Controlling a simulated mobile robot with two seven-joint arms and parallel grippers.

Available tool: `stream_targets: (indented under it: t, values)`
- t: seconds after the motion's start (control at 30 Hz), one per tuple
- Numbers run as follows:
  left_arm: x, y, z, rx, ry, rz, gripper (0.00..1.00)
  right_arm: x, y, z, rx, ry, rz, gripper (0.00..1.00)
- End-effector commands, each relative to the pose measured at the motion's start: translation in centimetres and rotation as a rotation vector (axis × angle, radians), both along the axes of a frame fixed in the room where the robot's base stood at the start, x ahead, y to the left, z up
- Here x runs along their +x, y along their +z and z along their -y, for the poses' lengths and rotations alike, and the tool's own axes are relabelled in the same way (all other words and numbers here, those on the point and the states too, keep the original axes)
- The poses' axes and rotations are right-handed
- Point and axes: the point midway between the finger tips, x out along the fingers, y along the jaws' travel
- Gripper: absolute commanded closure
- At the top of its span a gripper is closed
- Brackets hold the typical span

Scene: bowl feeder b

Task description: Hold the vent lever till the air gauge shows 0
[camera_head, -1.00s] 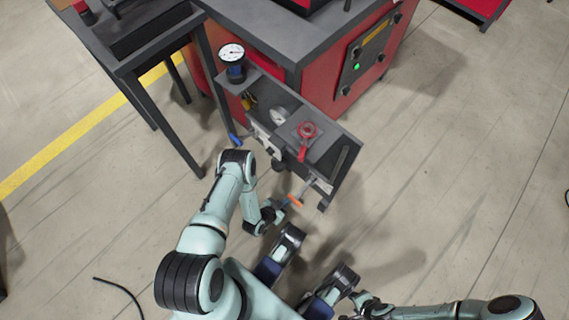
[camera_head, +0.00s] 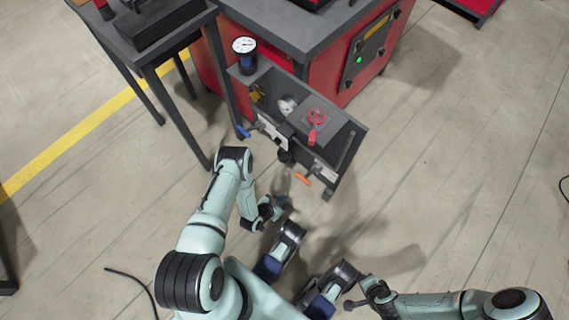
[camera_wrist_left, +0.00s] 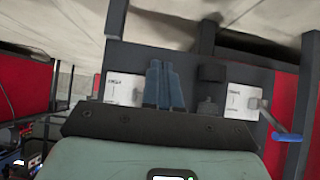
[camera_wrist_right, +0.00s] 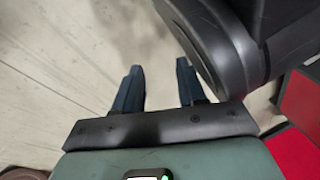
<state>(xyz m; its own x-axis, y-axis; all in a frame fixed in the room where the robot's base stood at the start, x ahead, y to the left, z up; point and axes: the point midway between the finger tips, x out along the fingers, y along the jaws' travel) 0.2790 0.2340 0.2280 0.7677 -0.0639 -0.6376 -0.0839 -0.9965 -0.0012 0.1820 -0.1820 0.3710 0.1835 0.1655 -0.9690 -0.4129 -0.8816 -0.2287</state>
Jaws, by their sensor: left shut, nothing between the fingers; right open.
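The feeder's panel (camera_head: 345,172) carries a lever with an orange handle (camera_head: 302,178) at its right end and a lever with a blue handle (camera_head: 243,131) at its left end. Which is the vent lever I cannot read. A white dial gauge (camera_head: 245,45) stands on the back left corner; a second dial (camera_head: 287,105) sits inside. Their readings are too small to tell. My left gripper (camera_head: 281,201) is shut and empty, just short of the orange handle. In the left wrist view its fingers (camera_wrist_left: 164,85) face the panel; the blue handle (camera_wrist_left: 290,136) shows right. My right gripper (camera_wrist_right: 158,88) is open over floor.
A red valve handle (camera_head: 317,118) sits on the feeder. A grey table (camera_head: 160,45) stands at left, and a red cabinet (camera_head: 350,70) with a green light behind.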

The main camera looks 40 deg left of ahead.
Motion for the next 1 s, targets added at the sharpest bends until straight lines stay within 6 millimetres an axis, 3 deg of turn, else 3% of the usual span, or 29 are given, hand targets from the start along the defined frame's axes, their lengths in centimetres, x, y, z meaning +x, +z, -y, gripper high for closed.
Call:
stream_targets:
  t: [0.1,0.33,0.53,1.0]
  values:
    - [-2.9,0.1,-0.2,-0.002,0.002,-0.001,1.00,1.5,1.5,-0.2,-0.003,0.003,0.050,0.60]
    - [-6.5,-0.2,-0.5,-0.001,0.001,-0.002,1.00,2.8,2.8,-0.4,-0.004,0.006,0.096,0.60]
    - [-7.4,-0.2,-0.6,-0.001,0.001,0.000,1.00,3.1,3.0,-0.5,-0.005,0.006,0.106,0.60]
    - [-7.4,-0.2,-0.6,-0.001,0.001,0.000,1.00,3.1,3.0,-0.5,-0.004,0.006,0.105,0.60]
